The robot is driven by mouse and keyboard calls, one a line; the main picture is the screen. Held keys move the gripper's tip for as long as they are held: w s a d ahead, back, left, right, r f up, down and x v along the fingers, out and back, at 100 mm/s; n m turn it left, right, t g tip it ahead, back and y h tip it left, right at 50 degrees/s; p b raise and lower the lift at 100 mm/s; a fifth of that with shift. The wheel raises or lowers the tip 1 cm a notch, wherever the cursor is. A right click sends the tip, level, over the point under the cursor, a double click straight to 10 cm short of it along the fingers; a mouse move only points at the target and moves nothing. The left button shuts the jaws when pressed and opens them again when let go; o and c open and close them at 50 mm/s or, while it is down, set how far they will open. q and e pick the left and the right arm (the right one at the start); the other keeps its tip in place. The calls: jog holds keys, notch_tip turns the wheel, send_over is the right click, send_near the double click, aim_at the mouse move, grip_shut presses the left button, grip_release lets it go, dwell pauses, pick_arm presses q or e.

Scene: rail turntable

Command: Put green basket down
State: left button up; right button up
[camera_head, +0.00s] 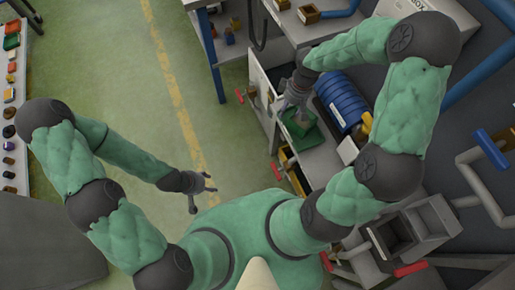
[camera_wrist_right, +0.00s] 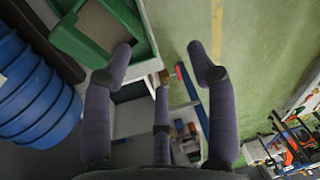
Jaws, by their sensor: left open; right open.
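The green basket (camera_head: 303,128) rests on the grey worktop (camera_head: 322,158) to the right of centre in the head view. It also shows at the upper left of the right wrist view (camera_wrist_right: 73,38), with a brown inside. My left gripper (camera_head: 203,191) is open and empty above the floor.
Red-handled drawers (camera_head: 275,170) line the worktop's front. A rack of coloured items (camera_head: 10,95) is at the far left. The green floor between is clear.

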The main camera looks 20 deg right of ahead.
jog(key=s+a+f+m+y, duration=0.1)
jog(key=s+a+f+m, duration=0.2)
jog(key=s+a+f, duration=0.3)
jog(key=s+a+f+m+y, duration=0.1)
jog(key=s+a+f+m, duration=0.2)
jog(key=s+a+f, duration=0.4)
jog(key=a+f, duration=0.3)
jog(key=a, duration=0.1)
jog(key=shift+a+f+m, duration=0.15)
jog(key=shift+a+m, duration=0.1)
jog(key=shift+m, duration=0.15)
jog(key=shift+c, duration=0.3)
